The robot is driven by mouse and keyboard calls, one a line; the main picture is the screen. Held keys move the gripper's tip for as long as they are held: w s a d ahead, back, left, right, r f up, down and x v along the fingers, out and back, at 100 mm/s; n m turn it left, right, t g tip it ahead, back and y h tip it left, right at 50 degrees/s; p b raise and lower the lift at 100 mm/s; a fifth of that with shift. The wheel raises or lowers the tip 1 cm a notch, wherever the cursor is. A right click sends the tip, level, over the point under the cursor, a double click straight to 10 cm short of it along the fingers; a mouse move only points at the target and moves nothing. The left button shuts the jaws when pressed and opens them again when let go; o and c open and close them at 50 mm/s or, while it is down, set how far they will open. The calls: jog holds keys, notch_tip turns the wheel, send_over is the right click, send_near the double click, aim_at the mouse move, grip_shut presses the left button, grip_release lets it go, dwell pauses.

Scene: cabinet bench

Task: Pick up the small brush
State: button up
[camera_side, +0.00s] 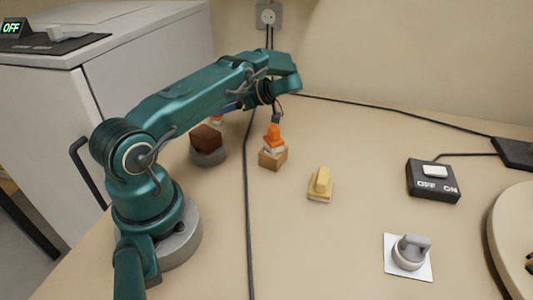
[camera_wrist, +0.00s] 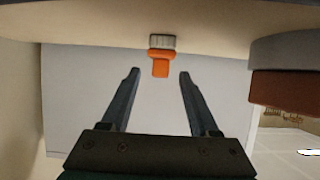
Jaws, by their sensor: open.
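The small brush (camera_wrist: 161,57) has an orange handle and a grey, bristle-like base. In the wrist view it hangs from the tabletop at the top, so that picture is upside down. In the side view, a partly hidden orange and white piece (camera_side: 216,120) behind the brown block looks like the same brush. My gripper (camera_wrist: 160,74) is open and empty, its two fingers either side of the line to the brush. The brush appears beyond the fingertips, apart from both. In the side view my gripper (camera_side: 232,106) is mostly hidden behind my arm.
A brown block on a grey round base (camera_side: 208,157) stands close by. A wooden block (camera_side: 272,160) carries another orange and white piece. A yellow piece (camera_side: 320,184), a switch box (camera_side: 433,181) and a cable (camera_side: 248,210) lie on the bench. A white cabinet (camera_side: 130,95) stands left.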

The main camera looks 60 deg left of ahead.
aim_at(209, 121)
jog(key=shift+x, duration=2.55)
grip_shut()
